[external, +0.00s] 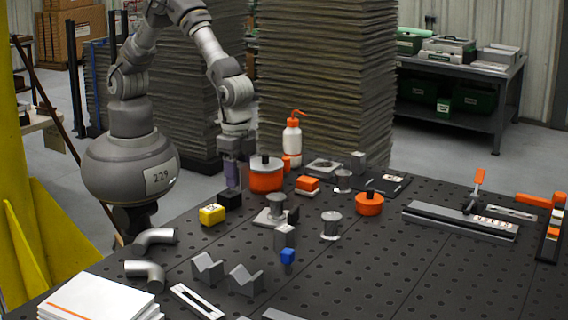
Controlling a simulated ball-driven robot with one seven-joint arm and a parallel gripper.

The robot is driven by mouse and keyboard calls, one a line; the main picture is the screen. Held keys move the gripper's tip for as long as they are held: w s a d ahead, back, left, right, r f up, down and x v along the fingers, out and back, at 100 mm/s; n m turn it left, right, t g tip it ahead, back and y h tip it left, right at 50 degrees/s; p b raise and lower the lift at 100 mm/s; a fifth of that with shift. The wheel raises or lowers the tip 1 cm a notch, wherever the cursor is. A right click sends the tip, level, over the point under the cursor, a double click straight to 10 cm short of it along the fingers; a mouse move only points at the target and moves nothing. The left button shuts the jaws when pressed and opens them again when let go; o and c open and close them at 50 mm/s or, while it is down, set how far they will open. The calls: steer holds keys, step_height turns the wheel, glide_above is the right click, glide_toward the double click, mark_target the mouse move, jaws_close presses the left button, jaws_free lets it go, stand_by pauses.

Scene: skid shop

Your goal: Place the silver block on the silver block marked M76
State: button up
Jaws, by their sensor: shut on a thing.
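My gripper (236,158) is at the left back of the dark perforated table, pointing down. A small silver block (284,237) stands near the table's middle, right behind a blue block (288,256). Another grey-silver block (357,161) stands at the back. No M76 marking can be read, so I cannot tell which silver block bears it.
An orange pot (266,178) stands close right of my gripper. A yellow block (212,215), a grey spool-shaped piece (275,207) and grey V-blocks (244,281) are nearer the front. An orange-topped bottle (292,140) rises behind. The table's right front is mostly clear.

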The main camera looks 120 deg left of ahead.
steer(key=w+d, duration=0.1)
steer(key=w, duration=0.4)
steer(key=w+d+f, duration=0.1)
steer(key=w, duration=0.4)
steer(key=w+b, duration=0.1)
steer(key=w, duration=0.4)
steer(key=shift+d+f, duration=0.35)
steer(key=shift+d, duration=0.05)
steer(key=shift+f+b, duration=0.5)
steer(key=shift+f, duration=1.2)
steer(key=shift+f, duration=0.15)
steer(key=o, duration=1.2)
